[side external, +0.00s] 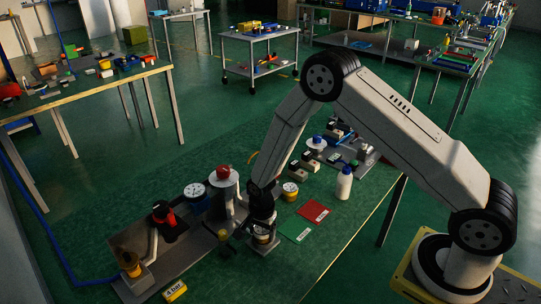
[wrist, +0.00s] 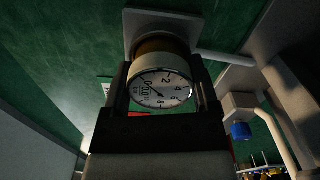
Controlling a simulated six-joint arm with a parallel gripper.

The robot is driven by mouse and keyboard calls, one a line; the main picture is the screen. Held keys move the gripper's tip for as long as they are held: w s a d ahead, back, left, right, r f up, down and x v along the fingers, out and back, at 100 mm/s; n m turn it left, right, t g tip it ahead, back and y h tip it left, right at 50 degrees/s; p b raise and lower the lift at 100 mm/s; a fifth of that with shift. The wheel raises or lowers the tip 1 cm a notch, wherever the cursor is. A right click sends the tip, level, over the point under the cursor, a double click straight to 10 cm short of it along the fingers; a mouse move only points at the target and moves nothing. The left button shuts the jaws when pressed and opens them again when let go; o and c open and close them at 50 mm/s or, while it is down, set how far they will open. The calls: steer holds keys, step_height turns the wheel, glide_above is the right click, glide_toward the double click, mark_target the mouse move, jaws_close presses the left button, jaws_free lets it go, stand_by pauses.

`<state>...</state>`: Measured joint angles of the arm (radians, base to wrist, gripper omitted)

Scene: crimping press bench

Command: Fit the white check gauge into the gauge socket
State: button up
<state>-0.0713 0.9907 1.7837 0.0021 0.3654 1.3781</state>
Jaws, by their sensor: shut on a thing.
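The white check gauge (wrist: 160,92) has a white rim and a numbered dial that faces the wrist camera. My gripper (wrist: 162,88) is shut on it, with one dark finger on each side. Beyond the gauge in the wrist view is a brown-gold round part, in front of a square grey plate (wrist: 137,20), which looks like the gauge socket's base. In the side view my gripper (side external: 262,226) points down over a small grey plate (side external: 265,249) on the green bench. The gauge is low and close to that plate there. I cannot tell whether it is seated.
A blue gauge (side external: 195,189) and a red knob on a white disc (side external: 223,172) stand left of my gripper. A yellow gauge (side external: 290,190), red card (side external: 314,211), green card (side external: 296,228) and white bottle (side external: 344,184) are to the right. The bench front is mostly clear.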

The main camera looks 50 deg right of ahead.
mark_target(262, 229)
steer(key=shift+f, duration=0.2)
steer(key=o, duration=1.3)
steer(key=shift+r, duration=3.95)
